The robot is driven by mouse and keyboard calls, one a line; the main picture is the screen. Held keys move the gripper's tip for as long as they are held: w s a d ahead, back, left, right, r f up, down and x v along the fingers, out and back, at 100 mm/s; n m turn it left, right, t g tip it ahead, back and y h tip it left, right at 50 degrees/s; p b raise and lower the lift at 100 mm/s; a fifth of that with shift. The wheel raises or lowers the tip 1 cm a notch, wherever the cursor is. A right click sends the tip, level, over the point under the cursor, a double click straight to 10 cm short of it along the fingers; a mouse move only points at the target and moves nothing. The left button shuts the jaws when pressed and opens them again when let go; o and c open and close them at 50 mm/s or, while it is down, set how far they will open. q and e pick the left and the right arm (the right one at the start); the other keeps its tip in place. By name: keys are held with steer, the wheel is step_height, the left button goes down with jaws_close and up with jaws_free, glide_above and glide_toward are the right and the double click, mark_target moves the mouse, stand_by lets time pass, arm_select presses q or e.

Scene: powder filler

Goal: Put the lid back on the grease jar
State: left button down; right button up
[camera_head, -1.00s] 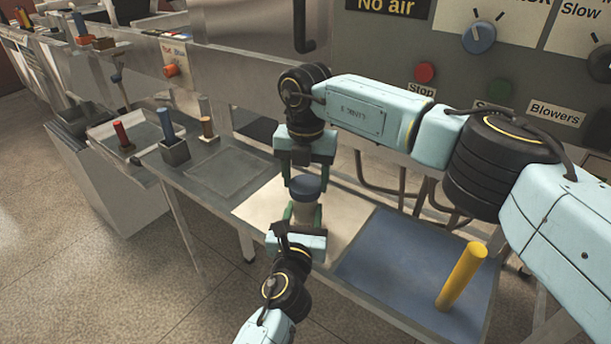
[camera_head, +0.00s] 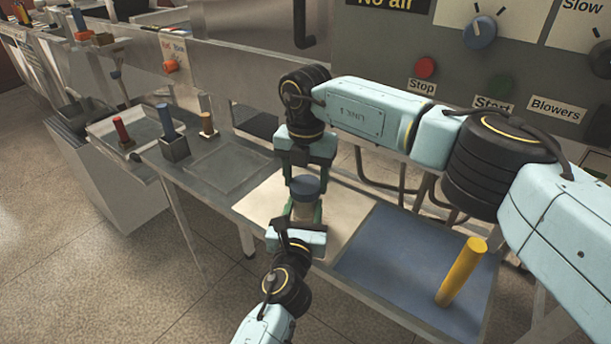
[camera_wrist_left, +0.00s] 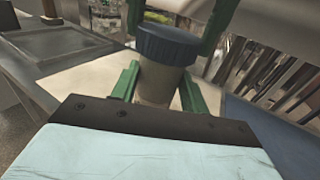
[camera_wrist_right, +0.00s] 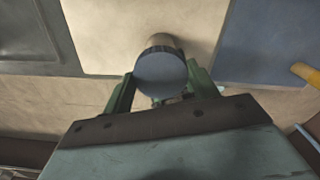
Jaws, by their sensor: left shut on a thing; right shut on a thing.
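The grease jar (camera_head: 303,210) is a beige, tapered jar standing upright above the pale mat. My left gripper (camera_head: 303,215) comes from below in the head view and is shut around its body. The dark blue, ribbed lid (camera_head: 305,186) is at the jar's mouth. My right gripper (camera_head: 305,178) is shut on the lid from the far side. In the left wrist view, the lid (camera_wrist_left: 168,44) covers the top of the jar (camera_wrist_left: 158,82) and looks slightly tilted. Whether it is fully seated I cannot tell. The right wrist view shows the lid's flat top (camera_wrist_right: 160,74).
A pale mat (camera_head: 255,208) lies under the jar. A blue mat (camera_head: 385,260) with a yellow cylinder (camera_head: 461,272) is to the right. A grey tray (camera_head: 228,170) and coloured posts are to the left. The control panel (camera_head: 455,60) rises behind.

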steer(key=m, duration=0.9)
steer(key=shift+s+d, duration=0.1)
steer(key=m, duration=1)
steer(key=shift+s, duration=0.1)
steer(key=o, duration=1)
